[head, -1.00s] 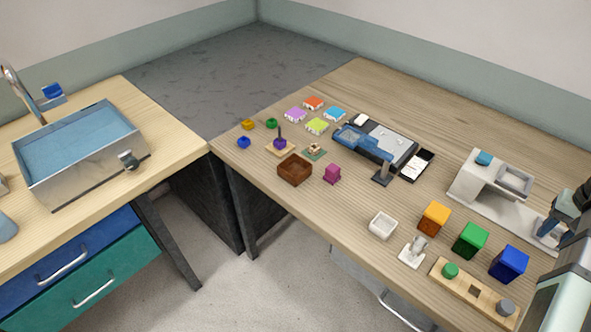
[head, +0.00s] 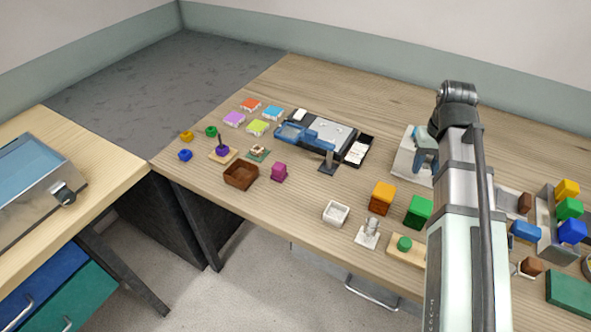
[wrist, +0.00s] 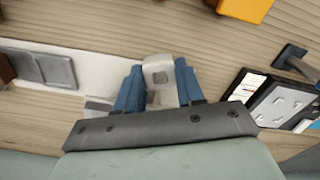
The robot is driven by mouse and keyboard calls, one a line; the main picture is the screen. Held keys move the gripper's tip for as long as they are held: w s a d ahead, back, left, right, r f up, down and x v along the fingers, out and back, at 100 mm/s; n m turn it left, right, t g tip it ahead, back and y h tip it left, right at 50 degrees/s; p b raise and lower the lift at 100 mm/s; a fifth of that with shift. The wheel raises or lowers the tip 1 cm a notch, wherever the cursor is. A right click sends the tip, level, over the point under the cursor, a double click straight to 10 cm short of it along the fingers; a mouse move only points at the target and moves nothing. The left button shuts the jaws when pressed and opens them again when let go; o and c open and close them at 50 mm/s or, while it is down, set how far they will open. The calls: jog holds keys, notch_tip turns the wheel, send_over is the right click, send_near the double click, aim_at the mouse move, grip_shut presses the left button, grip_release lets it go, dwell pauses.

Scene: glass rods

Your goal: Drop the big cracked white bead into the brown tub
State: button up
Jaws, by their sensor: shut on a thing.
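The brown tub (head: 241,176) stands open near the left edge of the wooden table in the head view, and its visible inside looks empty. My gripper (wrist: 160,85) is shut on a white, rounded, block-like bead with a dark square hole (wrist: 158,63), held between its two blue fingers in the wrist view. No cracks can be made out at this size. In the head view my gripper (head: 425,152) is over the white machine, right of the tub and apart from it. The bead is hidden there.
A magenta block (head: 279,172) stands just right of the tub. A blue-and-black device (head: 318,134) and the white machine (head: 404,160) stand behind.

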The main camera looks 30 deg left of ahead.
jog(key=s+a+r+m, duration=0.15)
jog(key=s+a, duration=0.45)
jog(key=a, duration=0.8)
jog(key=s+a+r+m, duration=0.1)
jog(key=s+a+r, duration=0.2)
jog(key=s+a, duration=0.8)
jog(key=s+a+r+m, duration=0.2)
jog(key=a, duration=1.6)
notch_tip(320, 180, down, 6)
jog(key=shift+a, duration=0.2)
jog(key=shift+w, duration=0.1)
jog(key=o, duration=1.1)
notch_tip(320, 180, up, 14)
jog(key=shift+f, duration=0.15)
